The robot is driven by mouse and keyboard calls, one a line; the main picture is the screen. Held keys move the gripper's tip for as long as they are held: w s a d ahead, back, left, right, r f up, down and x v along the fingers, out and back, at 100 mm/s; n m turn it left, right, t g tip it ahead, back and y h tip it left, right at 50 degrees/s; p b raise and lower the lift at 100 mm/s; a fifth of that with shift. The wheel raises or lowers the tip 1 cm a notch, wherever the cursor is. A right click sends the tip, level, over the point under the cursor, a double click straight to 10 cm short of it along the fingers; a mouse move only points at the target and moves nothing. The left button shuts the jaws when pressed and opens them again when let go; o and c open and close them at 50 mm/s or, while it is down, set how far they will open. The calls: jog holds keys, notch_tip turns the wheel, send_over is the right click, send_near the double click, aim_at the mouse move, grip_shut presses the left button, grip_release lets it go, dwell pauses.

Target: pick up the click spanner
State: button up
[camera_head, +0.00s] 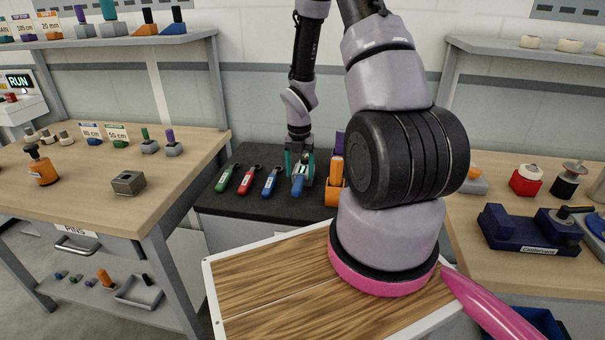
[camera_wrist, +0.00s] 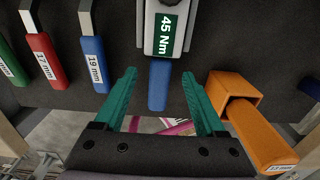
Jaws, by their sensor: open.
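The click spanner lies on the black bench top, with a grey body, a green "45 Nm" label (camera_wrist: 165,34) and a blue handle (camera_wrist: 158,92). My gripper (camera_wrist: 159,76) is open in the wrist view, its teal fingers on either side of the blue handle with gaps showing. In the head view my gripper (camera_head: 300,170) is down over the spanner (camera_head: 297,186), hiding part of it. The spanner's far end runs out of the wrist view.
Green (camera_head: 225,179), red (camera_head: 246,181) and blue (camera_head: 271,181) spanners lie to the left on the black bench top (camera_head: 255,207). An orange holder (camera_wrist: 235,92) stands close on the right. Wooden benches flank both sides.

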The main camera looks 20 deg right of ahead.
aim_at(300, 177)
jog(key=shift+f, duration=1.6)
grip_shut()
